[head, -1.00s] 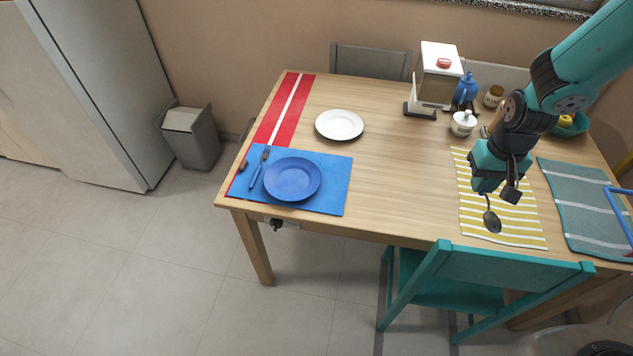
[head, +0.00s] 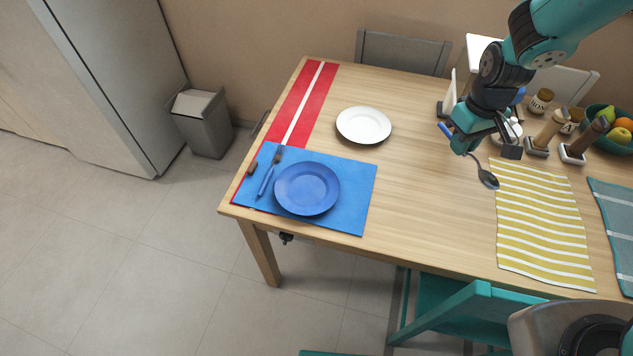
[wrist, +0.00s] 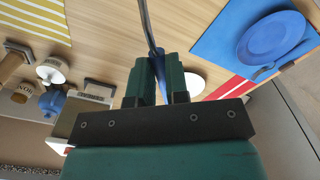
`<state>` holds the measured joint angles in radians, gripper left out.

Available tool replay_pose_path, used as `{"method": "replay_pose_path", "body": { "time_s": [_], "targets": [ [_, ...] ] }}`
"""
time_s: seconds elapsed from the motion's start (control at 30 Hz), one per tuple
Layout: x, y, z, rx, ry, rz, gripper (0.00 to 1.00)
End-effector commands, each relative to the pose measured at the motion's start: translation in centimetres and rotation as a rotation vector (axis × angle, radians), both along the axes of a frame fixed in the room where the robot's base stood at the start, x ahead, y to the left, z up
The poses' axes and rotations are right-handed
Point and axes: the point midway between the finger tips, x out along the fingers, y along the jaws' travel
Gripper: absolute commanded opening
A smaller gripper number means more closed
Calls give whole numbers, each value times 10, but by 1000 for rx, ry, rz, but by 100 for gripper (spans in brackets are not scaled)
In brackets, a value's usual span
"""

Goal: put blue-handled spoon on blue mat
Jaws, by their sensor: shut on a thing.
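My gripper (head: 479,143) is shut on the blue-handled spoon (head: 487,179) above the table, left of the yellow striped mat. The spoon's blue handle end shows left of the gripper and its dark metal bowl hangs to the right. In the wrist view the spoon's metal neck (wrist: 147,22) rises from between the gripper's fingers (wrist: 158,82). The blue mat (head: 348,212) lies at the table's left front corner. A blue plate (head: 307,188) and a blue-handled fork (head: 267,172) lie on it. The mat also shows in the wrist view (wrist: 215,38).
A white plate (head: 363,125) sits behind the blue mat, beside a red striped runner (head: 305,98). The yellow striped mat (head: 542,225), shakers and a fruit bowl (head: 608,140) are at the right. The table between the gripper and blue mat is clear.

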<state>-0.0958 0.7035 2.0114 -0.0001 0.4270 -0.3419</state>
Motion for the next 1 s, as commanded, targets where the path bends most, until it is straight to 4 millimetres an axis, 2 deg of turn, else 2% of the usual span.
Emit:
{"method": "replay_pose_path", "body": {
  "time_s": [0.03, 0.13, 0.37, 0.5, 0.6, 0.7, 0.8, 0.9, 1.0],
  "targets": [
    [8, 12, -22, 1, -6, 144, 0],
    [20, 34, -31, 0, -8, 484, 0],
    [34, 97, -42, -2, -10, 1286, 0],
    [31, 137, -43, -3, -8, 1762, 0],
    [26, 160, -41, -3, -7, 2051, 0],
    [20, 177, -37, -2, -5, 2272, 0],
    [16, 188, -33, -1, -4, 2417, 0],
    [13, 193, -33, 1, -1, 2492, 0],
    [12, 194, -45, 5, 3, 2515, 0]
  ]
}}
